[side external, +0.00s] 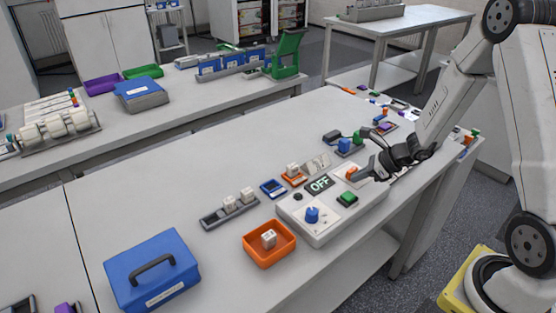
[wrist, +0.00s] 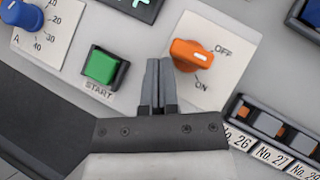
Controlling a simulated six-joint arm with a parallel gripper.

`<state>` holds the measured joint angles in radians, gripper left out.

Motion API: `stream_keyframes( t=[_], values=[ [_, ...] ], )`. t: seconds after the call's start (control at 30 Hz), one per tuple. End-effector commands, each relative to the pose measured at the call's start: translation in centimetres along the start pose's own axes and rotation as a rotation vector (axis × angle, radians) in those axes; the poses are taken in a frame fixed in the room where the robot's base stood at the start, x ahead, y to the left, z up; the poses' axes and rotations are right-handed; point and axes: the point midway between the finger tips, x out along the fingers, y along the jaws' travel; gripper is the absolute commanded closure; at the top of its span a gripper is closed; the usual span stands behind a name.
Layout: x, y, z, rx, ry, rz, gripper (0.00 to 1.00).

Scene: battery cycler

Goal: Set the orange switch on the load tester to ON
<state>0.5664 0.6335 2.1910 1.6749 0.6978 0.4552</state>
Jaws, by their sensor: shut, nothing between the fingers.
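The load tester (side external: 325,222) is a light grey box on the bench, and its display (side external: 319,184) reads OFF. Its orange switch (wrist: 193,55) is a rotary knob on a white plate, with OFF printed to its upper right and ON below it. The knob's white-marked end points right, roughly between the two labels.
On the tester are a green START button (wrist: 101,66) and a blue dial (side external: 312,214). A row of numbered slots (wrist: 270,125) lies right of the switch. An orange bin (side external: 256,252) and a blue case (side external: 120,274) stand left.

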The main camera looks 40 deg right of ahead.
Motion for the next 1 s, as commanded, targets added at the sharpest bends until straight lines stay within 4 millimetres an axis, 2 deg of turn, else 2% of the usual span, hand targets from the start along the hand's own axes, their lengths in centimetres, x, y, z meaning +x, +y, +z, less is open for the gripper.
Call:
stream_keyframes(
  t=[0.2,0.47,1.0],
  values=[
    [0.28,0.2,0.29,-0.004,-0.001,0.003,1.0],
    [0.57,0.43,0.61,0.089,0.0,-0.091,1.0],
    [0.92,0.51,0.92,0.089,0.0,-0.09,1.0]
  ],
)
